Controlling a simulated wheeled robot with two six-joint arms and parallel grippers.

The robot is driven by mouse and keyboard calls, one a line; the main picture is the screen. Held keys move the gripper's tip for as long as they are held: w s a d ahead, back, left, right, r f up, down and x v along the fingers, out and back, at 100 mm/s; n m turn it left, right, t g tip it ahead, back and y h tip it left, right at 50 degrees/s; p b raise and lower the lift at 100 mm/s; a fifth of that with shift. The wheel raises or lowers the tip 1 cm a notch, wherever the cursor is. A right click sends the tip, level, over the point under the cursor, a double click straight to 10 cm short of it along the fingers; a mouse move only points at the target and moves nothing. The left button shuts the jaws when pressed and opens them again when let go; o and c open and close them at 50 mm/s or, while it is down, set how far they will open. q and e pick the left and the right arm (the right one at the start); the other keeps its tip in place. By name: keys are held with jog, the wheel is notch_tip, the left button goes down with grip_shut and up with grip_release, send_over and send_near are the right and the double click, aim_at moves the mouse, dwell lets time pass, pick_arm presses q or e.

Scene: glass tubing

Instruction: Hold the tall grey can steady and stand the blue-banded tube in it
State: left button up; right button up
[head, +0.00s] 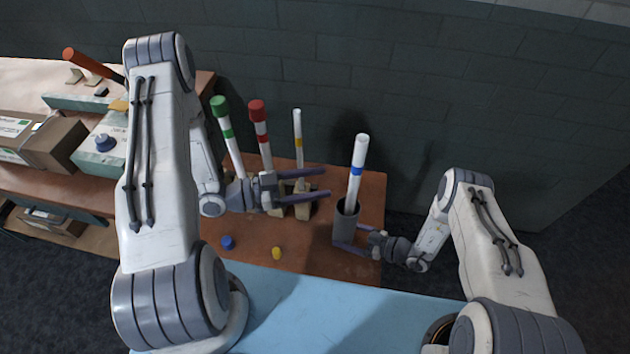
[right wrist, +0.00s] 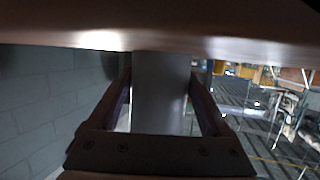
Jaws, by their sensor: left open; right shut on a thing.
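The tall grey can (head: 346,229) stands upright near the right edge of the brown table. The blue-banded tube (head: 357,165), white with a blue ring, stands inside it, leaning slightly right; its lower end is hidden in the can. My right gripper (head: 347,238) is shut on the can, low on its side. In the right wrist view the can (right wrist: 160,92) is a grey wall between the two fingers. My left gripper (head: 326,182) is open and empty, to the left of the can and apart from the tube.
Green-capped (head: 228,135), red-capped (head: 261,130) and yellow-banded (head: 298,135) tubes stand behind my left gripper. A blue cap (head: 227,242) and a yellow cap (head: 277,253) lie on the table front. Boxes (head: 54,145) stand at left. A grey wall (head: 400,100) rises behind.

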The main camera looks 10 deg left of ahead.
jog(key=o, duration=0.8)
jog(key=shift+c, duration=0.2)
